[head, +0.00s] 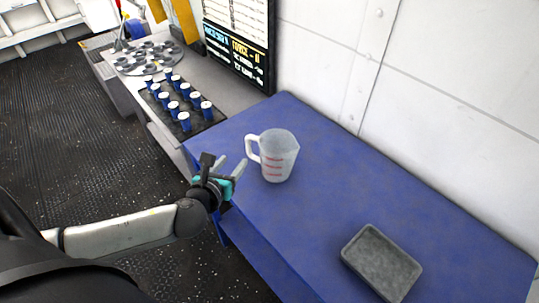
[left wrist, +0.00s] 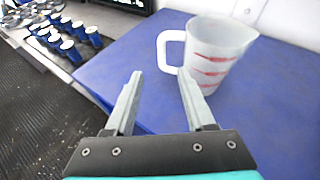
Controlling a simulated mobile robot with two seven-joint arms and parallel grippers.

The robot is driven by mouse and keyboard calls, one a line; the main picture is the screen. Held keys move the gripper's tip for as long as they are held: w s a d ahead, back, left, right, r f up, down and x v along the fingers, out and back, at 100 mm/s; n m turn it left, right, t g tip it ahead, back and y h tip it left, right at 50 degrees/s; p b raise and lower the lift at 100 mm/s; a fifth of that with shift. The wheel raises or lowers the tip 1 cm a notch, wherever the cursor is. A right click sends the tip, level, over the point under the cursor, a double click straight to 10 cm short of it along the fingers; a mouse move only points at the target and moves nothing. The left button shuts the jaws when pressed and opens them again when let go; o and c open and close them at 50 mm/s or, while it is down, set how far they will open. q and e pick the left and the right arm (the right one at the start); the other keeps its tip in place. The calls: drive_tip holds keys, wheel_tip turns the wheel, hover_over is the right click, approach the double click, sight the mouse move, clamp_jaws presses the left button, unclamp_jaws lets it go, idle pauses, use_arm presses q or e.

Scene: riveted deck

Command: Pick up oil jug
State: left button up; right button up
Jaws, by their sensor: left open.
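The oil jug (head: 277,157) is a translucent white measuring jug with red markings and a handle on its left side. It stands upright on the blue table (head: 330,170), near its left end. It also shows in the left wrist view (left wrist: 215,55), up and to the right of the fingers, with its handle facing them. My left gripper (head: 232,168) is open and empty, just left of the jug's handle and apart from it. In the left wrist view the open fingers (left wrist: 157,88) point towards the handle side. My right gripper is not in view.
A grey tray (head: 383,262) lies on the table's near right part. Several blue cups stand on a dark tray (head: 208,117) on the counter beyond the table's left end. A white wall with a black board (head: 240,35) runs behind. Table between jug and grey tray is clear.

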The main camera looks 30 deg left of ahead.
use_arm(q)
drive_tip(key=b+x, duration=0.2)
drive_tip(key=x, duration=0.7)
drive_tip(key=shift+w+f, duration=0.15)
drive_tip(key=shift+w, duration=0.25)
drive_tip(key=shift+b+x, duration=0.7)
drive_tip(key=shift+x, duration=2.05)
drive_tip(key=shift+w+d+r, duration=0.1)
drive_tip(key=shift+d+r, duration=0.05)
drive_tip(key=shift+r, duration=0.1)
clamp_jaws()
